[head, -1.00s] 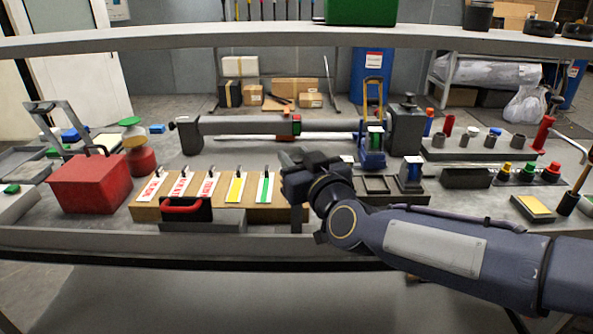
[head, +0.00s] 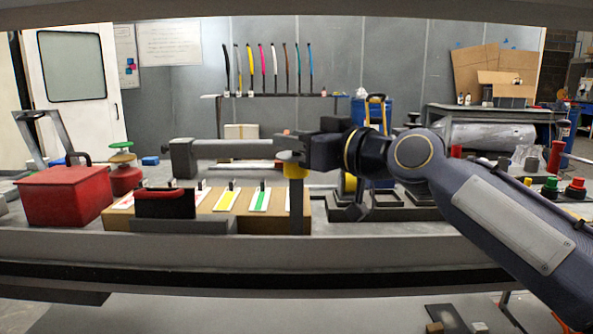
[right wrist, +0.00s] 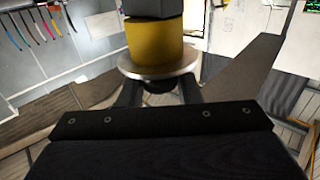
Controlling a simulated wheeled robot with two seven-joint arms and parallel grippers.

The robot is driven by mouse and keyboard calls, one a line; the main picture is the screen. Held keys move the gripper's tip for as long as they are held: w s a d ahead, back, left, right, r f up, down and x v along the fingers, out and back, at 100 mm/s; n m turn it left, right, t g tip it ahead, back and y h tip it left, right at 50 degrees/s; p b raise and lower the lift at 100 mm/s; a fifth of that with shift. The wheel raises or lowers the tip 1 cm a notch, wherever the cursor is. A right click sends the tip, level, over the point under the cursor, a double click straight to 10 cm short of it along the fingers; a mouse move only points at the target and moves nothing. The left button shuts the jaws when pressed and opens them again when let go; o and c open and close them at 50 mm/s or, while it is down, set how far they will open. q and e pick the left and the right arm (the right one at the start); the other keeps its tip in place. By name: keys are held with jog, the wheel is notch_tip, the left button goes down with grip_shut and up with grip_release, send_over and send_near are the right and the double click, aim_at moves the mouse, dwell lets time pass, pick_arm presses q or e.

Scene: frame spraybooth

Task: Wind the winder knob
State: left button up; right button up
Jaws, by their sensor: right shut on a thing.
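The winder shows in the head view as a yellow drum (head: 295,171) under a grey disc, on a dark post (head: 296,207) by the bench's front. My right gripper (head: 289,146) comes in level from the right at the disc's height, shut at the winder's top. In the right wrist view, the yellow drum (right wrist: 156,42) and the metal disc (right wrist: 158,67) lie just beyond my fingers (right wrist: 158,91). A small dark knob shows between the fingers, mostly hidden by them and the disc. My left gripper is out of view.
A red box (head: 65,196) stands at the left end of the bench. A wooden block with coloured strips (head: 228,199) lies left of the post. Dark trays (head: 405,207) sit right of it. The bench's front rail (head: 150,247) runs below.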

jog(key=shift+w+f+n+g+y+b, duration=0.1)
jog(key=shift+f+n+g+y+b, duration=0.05)
jog(key=shift+n+g+y+b, duration=0.6)
jog(key=shift+n+g+y, duration=0.35)
jog(key=shift+n+g, duration=0.1)
jog(key=shift+g, duration=0.3)
jog(key=shift+n+g, duration=0.3)
jog(key=shift+g, duration=0.1)
jog(key=o, duration=0.9)
